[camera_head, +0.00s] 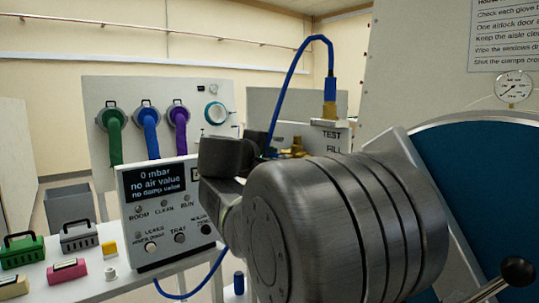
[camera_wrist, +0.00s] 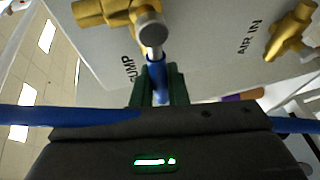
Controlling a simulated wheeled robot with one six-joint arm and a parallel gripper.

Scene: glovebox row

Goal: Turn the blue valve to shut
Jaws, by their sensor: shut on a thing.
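In the wrist view, a brass valve (camera_wrist: 112,12) with a round grey metal cap sits on a pale panel, beside a label partly hidden that reads "UMP". Its blue handle (camera_wrist: 156,78) runs from the cap down between the green fingers of my gripper (camera_wrist: 157,84). My gripper is shut on the blue handle. In the head view, brass parts (camera_head: 297,146) show just past my arm, which hides my fingertips and the handle.
A blue hose (camera_head: 294,68) arches to the TEST port; a blue hose also crosses my gripper in the wrist view (camera_wrist: 60,115). A second brass fitting (camera_wrist: 290,32) is by "AIR IN". A display box (camera_head: 160,210) reads 0 mbar. Clamps and small blocks lie on the left bench.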

